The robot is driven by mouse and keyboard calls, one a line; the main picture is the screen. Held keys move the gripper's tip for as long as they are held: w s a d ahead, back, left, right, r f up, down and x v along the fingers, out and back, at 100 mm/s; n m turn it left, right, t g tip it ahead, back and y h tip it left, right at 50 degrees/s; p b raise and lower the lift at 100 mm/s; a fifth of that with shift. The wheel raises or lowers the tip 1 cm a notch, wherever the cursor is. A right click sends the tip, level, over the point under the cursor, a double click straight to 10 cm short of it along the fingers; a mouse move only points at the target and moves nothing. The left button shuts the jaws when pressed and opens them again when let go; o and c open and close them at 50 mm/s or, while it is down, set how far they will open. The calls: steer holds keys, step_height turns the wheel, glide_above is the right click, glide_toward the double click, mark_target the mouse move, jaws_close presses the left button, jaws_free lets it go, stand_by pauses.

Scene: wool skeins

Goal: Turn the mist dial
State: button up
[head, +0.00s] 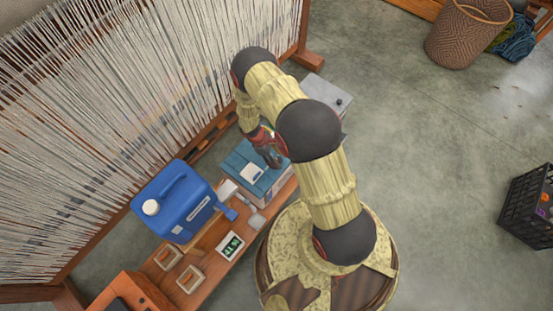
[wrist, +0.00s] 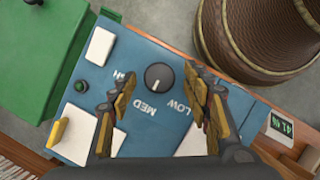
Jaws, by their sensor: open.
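The mist dial (wrist: 158,77) is a dark round knob with a pale pointer mark on a blue panel (wrist: 100,60). My gripper (wrist: 160,80) is open, with one finger on each side of the dial in the wrist view. I cannot tell whether the fingers touch it or how high they are. In the head view my gripper (head: 268,152) is over the blue-topped box (head: 240,160) on the bench, and the dial is hidden there.
A blue jug (head: 180,203) stands beside the box, with a small display (head: 231,246) nearby on the wooden bench (head: 212,240). A loom of pale threads (head: 120,100) rises behind. A green box (wrist: 40,60) adjoins the panel in the wrist view.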

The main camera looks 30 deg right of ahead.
steer(key=shift+f, duration=0.1)
steer(key=shift+c, duration=1.2)
steer(key=c, duration=0.9)
